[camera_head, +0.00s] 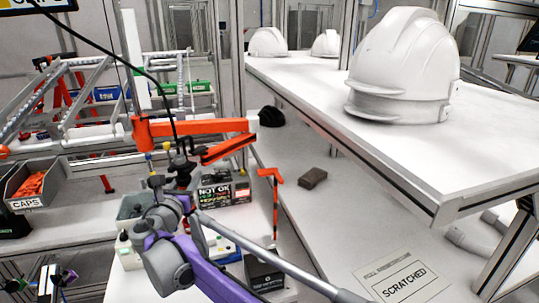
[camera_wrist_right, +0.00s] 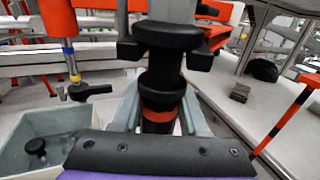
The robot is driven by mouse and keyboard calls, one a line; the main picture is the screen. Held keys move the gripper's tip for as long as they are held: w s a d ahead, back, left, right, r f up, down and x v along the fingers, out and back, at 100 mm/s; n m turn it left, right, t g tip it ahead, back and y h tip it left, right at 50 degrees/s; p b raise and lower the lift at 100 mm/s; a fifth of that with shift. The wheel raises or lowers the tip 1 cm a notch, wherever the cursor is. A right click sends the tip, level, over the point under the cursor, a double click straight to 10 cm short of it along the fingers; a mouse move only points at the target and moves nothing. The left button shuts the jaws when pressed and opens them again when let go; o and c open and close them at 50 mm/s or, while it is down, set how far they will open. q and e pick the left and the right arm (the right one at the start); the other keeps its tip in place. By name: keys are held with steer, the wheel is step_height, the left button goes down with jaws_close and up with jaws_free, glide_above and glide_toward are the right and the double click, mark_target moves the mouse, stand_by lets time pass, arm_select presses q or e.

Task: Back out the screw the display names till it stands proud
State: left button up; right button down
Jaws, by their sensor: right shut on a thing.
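My right gripper (camera_head: 184,168) is at the end of the purple and grey arm, below the orange swing arm (camera_head: 195,127). In the right wrist view its grey fingers (camera_wrist_right: 160,112) are shut around a dark upright tool (camera_wrist_right: 162,70) with an orange ring near its lower end. The tool's tip is hidden behind the gripper's dark front plate. A sign (camera_head: 222,192) reads NOT OK; its smaller print is too small to read. Another display (camera_head: 38,4) is cut off at the top left, with only "CAPS" partly showing. I cannot make out any screw.
A grey bin (camera_wrist_right: 40,135) is left of the gripper. An orange post (camera_head: 275,200) stands at right, with a brown block (camera_head: 312,178) beyond it. White helmet shells (camera_head: 400,70) stand on the raised shelf (camera_head: 310,88). A SCRATCHED label (camera_head: 402,280) lies lower right.

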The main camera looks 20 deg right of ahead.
arm_select(q)
steer(key=shift+f, duration=0.3)
arm_select(e)
steer(key=shift+f, duration=0.55)
arm_select(q)
steer(key=shift+s+f+b, duration=0.1)
steer(key=shift+f+b, duration=0.05)
steer(key=shift+b, duration=0.15)
arm_select(e)
steer(key=shift+f, duration=0.35)
arm_select(q)
steer(key=shift+s+f+b, duration=0.1)
steer(key=shift+f+b, duration=0.2)
steer(key=shift+f, duration=0.05)
arm_select(e)
steer(key=shift+f, duration=0.85)
steer(key=shift+f, duration=0.2)
stand_by(1.1)
arm_select(q)
steer(key=shift+s+r, duration=0.1)
steer(key=shift+r, duration=0.15)
arm_select(e)
steer(key=shift+s+r, duration=0.1)
steer(key=shift+s, duration=0.05)
stand_by(0.4)
